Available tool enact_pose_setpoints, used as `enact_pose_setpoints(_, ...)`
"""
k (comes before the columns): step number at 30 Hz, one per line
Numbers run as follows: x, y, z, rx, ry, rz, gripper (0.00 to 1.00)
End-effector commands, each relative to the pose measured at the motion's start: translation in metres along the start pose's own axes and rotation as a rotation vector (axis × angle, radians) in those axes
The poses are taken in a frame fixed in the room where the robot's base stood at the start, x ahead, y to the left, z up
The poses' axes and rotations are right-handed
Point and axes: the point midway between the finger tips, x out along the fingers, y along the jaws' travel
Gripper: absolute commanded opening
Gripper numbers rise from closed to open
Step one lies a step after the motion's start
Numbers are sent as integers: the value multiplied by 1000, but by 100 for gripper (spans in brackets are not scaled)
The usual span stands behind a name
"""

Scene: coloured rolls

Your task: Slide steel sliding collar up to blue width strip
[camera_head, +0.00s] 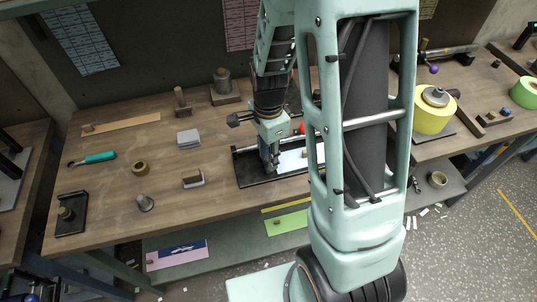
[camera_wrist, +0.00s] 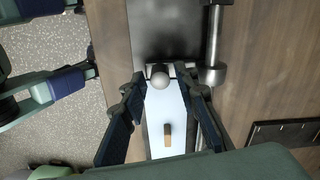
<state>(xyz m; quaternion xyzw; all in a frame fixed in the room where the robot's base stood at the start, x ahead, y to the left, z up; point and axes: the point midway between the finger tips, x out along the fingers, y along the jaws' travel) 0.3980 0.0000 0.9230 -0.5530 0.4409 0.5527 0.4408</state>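The steel sliding collar (camera_wrist: 212,76) sits on a steel rod in the wrist view, with a short arm and a round pale knob (camera_wrist: 159,79) reaching to the left. The pale blue width strip (camera_wrist: 156,105) lies on the dark base plate, just below the knob in that view, with a small brown block on it. In the head view the strip (camera_head: 290,160) shows beside my gripper (camera_head: 270,166). My gripper (camera_wrist: 160,88) is open, its fingers apart on either side of the strip, with the knob between the tips. I cannot tell whether the collar touches the strip.
The dark base plate (camera_head: 252,179) lies near the bench's front edge. The steel rod (camera_wrist: 213,35) runs along it. A grey block (camera_head: 188,138), a brush-like block (camera_head: 193,179) and a teal-handled tool (camera_head: 100,157) lie to the left. A yellow roll (camera_head: 432,118) stands on the right.

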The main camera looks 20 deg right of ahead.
Motion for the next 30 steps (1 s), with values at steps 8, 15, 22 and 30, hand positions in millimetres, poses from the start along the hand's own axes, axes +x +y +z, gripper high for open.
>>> enact_pose_setpoints(8,0,0,0,0,0,0,0)
enact_pose_setpoints(15,0,0,0,0,0,0,0)
enact_pose_setpoints(22,0,1,-6,0,0,0,0)
enact_pose_setpoints(30,0,1,-6,0,0,0,31)
